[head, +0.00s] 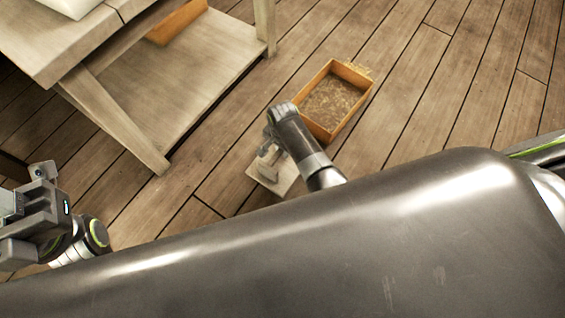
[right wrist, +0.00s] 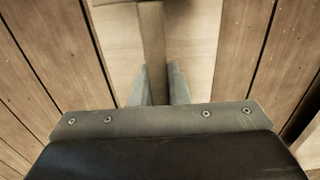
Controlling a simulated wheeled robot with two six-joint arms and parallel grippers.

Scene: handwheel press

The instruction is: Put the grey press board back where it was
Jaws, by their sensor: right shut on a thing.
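The press board (head: 283,181) is a pale grey-beige square slab, low near the floor below the middle of the head view. It also shows in the right wrist view (right wrist: 192,40), with a narrow upright wooden bar (right wrist: 152,40) across its middle. My right gripper (head: 266,158) is above the board, and its two fingers (right wrist: 161,85) are shut on that bar. My arm hides part of the board. I cannot tell whether the board touches the floor. My left gripper (head: 30,220) is at the left edge, away from the board; its jaw opening is unclear.
An orange-brown wooden box (head: 318,134) with a brownish, rough fill stands on the plank floor beside my right forearm. A pale wooden table (head: 115,125) with a low shelf stands at upper left. The floor (head: 460,80) at upper right is clear.

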